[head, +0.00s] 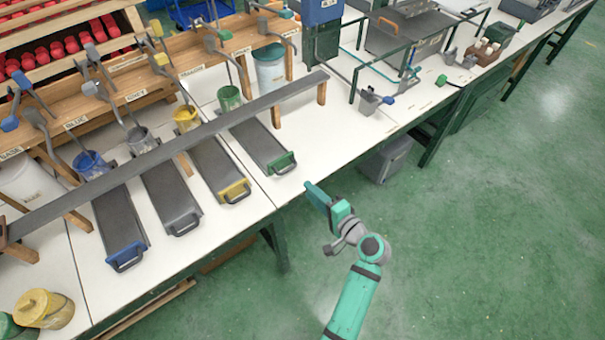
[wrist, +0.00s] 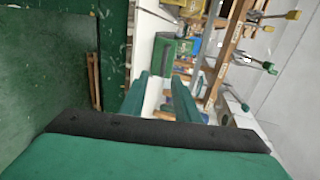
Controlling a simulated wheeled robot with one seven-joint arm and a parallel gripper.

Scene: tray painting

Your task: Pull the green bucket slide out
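The green bucket slide (head: 262,143) is a dark tray with a green front and handle (head: 283,163). It lies on the white bench beneath the long grey rail, its front near the bench edge. A green bucket (head: 229,97) stands at its back end. My gripper (head: 306,185) is in front of the bench edge, right of and nearer than the handle, and apart from it. In the wrist view my gripper (wrist: 161,77) has its two green fingers spread with nothing between them. A green block-like shape (wrist: 172,50), probably the slide's front, shows just beyond the fingertips.
Left of it lie the yellow slide (head: 215,165), the grey slide (head: 167,190) and the blue slide (head: 120,220). The grey rail (head: 180,142) crosses above them all. A grey bin (head: 386,158) stands under the bench at right. The green floor in front is open.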

